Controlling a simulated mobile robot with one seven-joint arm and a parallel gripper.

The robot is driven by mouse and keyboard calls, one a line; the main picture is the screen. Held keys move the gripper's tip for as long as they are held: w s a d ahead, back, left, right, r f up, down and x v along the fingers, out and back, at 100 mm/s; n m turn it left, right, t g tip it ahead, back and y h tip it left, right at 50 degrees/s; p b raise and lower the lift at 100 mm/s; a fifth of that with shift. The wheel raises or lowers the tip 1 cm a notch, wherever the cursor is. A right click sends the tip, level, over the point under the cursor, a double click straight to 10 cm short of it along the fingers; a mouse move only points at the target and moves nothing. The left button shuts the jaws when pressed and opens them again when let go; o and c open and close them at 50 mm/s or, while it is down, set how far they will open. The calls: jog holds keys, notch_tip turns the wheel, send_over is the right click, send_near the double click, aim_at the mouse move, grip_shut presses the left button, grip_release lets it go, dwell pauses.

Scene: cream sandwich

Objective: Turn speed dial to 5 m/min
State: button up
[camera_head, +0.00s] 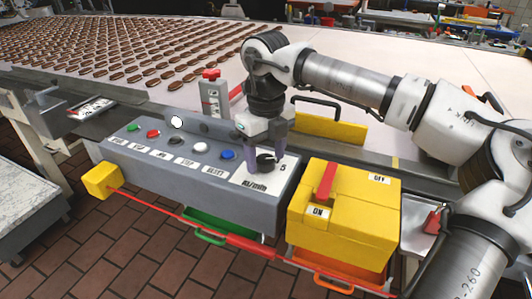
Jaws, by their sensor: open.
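The black speed dial (266,162) sits at the right end of the grey control panel (130,172). A white plate with the lettering "M/min" and a "5" at its right surrounds it. My gripper (265,160) points down over the dial with its jaws apart, one finger on each side of the knob. I cannot tell whether the fingers touch it. The dial's pointer is too small to read, and part of the plate is hidden by my gripper.
Several push buttons (200,146) line the panel left of the dial. A yellow ON/OFF switch box (345,212) with a red lever stands close on the right. A conveyor (330,60) with rows of brown sandwiches runs behind. A red bar (160,217) crosses the panel's front.

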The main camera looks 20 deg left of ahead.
aim_at(266, 159)
notch_tip(266, 159, up, 14)
dwell(0.5)
jog(key=shift+f, duration=0.1)
